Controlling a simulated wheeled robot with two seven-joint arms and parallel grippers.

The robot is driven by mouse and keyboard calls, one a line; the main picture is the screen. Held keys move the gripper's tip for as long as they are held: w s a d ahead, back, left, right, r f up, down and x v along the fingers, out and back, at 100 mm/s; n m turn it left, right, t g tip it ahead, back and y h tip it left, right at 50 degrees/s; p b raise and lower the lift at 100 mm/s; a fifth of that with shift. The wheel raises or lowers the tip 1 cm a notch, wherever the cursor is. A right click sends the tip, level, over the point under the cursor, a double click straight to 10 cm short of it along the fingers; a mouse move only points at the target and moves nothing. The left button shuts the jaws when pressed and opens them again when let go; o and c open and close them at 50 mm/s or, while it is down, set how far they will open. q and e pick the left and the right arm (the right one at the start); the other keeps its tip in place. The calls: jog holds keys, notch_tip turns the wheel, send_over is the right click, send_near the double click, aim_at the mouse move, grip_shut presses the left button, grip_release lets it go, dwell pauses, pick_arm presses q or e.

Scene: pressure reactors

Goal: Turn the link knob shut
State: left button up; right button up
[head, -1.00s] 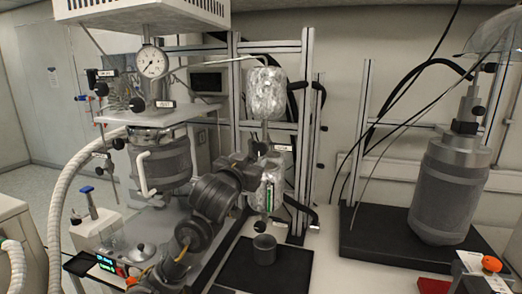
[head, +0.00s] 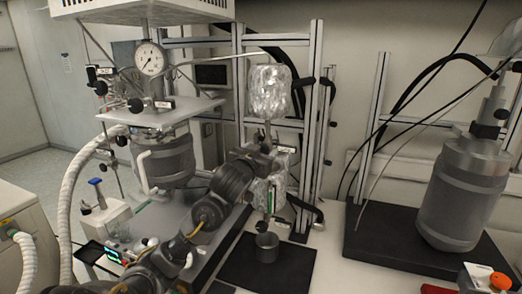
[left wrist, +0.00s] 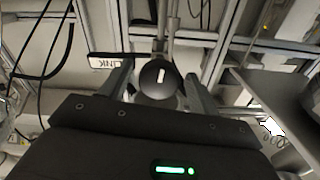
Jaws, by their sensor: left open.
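The link knob (left wrist: 158,75) is a round black knob with a white mark, seen face-on in the left wrist view. It sits between the two fingers of my open left gripper (left wrist: 160,82), with a gap on each side; whether the fingertips reach around it is hard to tell. My right gripper is not in view.
A lower foil-wrapped vessel (head: 279,190) with a green strip hangs below my gripper, above a grey cup (head: 267,247) on a black mat. A metal frame (head: 312,130) stands behind. A pressure gauge (head: 150,59) and reactor are left; a large grey reactor (head: 462,195) is right.

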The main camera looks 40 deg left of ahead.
pick_arm(q)
jog(key=shift+c, duration=1.1)
jog(key=shift+w, duration=0.1)
jog(key=shift+c, duration=1.2)
jog(key=shift+w+f, duration=0.15)
jog(key=shift+c, duration=2.4)
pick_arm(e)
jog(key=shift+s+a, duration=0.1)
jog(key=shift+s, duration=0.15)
